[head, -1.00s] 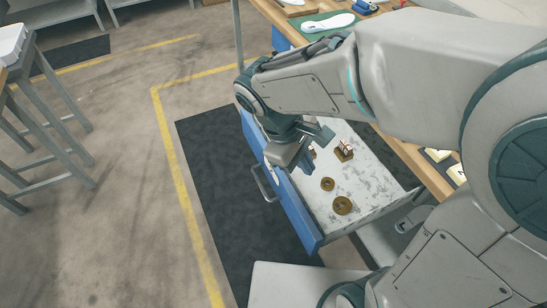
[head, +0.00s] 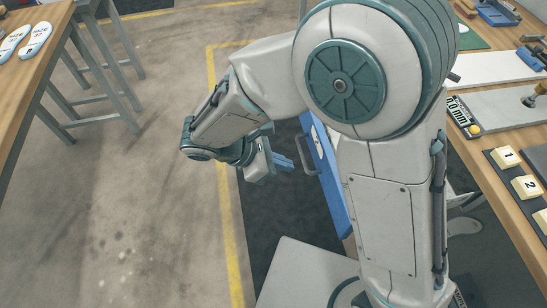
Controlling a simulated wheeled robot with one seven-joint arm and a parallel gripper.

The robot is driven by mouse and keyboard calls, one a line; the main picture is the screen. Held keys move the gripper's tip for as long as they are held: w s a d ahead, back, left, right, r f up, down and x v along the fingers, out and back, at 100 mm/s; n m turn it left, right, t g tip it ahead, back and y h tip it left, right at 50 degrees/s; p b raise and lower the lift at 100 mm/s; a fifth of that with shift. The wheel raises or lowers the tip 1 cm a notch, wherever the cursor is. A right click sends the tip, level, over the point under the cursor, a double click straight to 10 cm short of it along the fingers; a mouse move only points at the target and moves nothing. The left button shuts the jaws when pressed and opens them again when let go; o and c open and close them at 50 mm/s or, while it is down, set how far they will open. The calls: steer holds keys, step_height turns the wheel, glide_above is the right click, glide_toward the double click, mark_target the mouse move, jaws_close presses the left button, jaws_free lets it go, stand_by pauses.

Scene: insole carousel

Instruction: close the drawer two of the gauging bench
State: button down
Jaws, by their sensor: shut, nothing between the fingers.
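The blue drawer front (head: 333,190) stands out from the gauging bench (head: 498,205) at the centre of the head view, so the drawer is open. Its bar handle (head: 308,150) shows on the outer face. My arm hides most of the drawer's inside and its join with the bench. No number is readable on the drawer. My gripper (head: 288,164) is shut and empty, just left of the drawer front, on its outer side. Its fingers point toward the front, near the handle, with a small gap seeming to remain.
Number tiles (head: 507,157), a gauge marked mm (head: 462,115) and other tools lie on the bench top at right. A wooden table (head: 22,72) with insoles (head: 38,38) stands at upper left. The floor (head: 130,220) left of the yellow line is clear.

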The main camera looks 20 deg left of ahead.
mark_target(321, 168)
steer(key=x, duration=0.4)
steer(key=shift+s, duration=0.1)
steer(key=shift+w+d, duration=0.7)
steer(key=shift+d, duration=0.35)
steer(key=shift+w+d, duration=0.4)
steer(key=shift+d, duration=0.25)
